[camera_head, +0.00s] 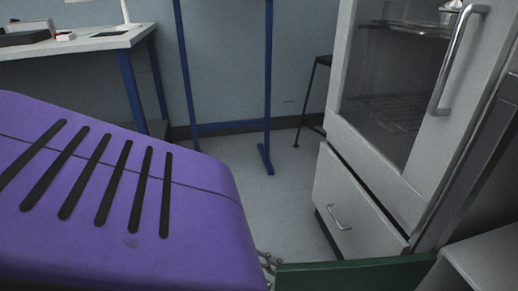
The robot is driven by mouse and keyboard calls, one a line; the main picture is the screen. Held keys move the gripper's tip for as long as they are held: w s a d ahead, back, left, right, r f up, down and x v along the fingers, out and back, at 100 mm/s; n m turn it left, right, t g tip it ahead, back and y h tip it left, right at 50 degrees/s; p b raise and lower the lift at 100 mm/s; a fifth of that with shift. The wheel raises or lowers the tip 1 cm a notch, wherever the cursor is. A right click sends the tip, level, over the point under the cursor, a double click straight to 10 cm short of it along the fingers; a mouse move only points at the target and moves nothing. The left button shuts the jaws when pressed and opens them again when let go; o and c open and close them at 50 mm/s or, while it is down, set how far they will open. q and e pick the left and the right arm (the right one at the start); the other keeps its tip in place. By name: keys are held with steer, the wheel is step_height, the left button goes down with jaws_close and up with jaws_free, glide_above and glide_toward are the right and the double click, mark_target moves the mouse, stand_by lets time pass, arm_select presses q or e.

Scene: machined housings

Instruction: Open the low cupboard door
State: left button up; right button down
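A tall pale grey cabinet (436,196) stands at the right. Its low front panel (352,190) is pale grey with a small metal bar handle (340,218). This low panel looks shut, with a dark gap along its top edge. Above it is a glass-fronted door (395,95) with a long vertical bar handle (458,58); wire shelves show through the glass. The cabinet's foot is partly hidden at the bottom of the view. Neither of my grippers can be made out in the head view.
A large purple slotted surface (105,235) fills the lower left. A green panel (350,276) crosses the bottom, with small metal parts (267,262) beside it. A white bench (105,42), blue frame (196,105) and dark stool (306,98) stand behind. Grey floor (285,200) shows left of the cabinet.

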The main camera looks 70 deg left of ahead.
arm_select(q)
steer(key=v, duration=0.7)
steer(key=shift+s+a, duration=0.2)
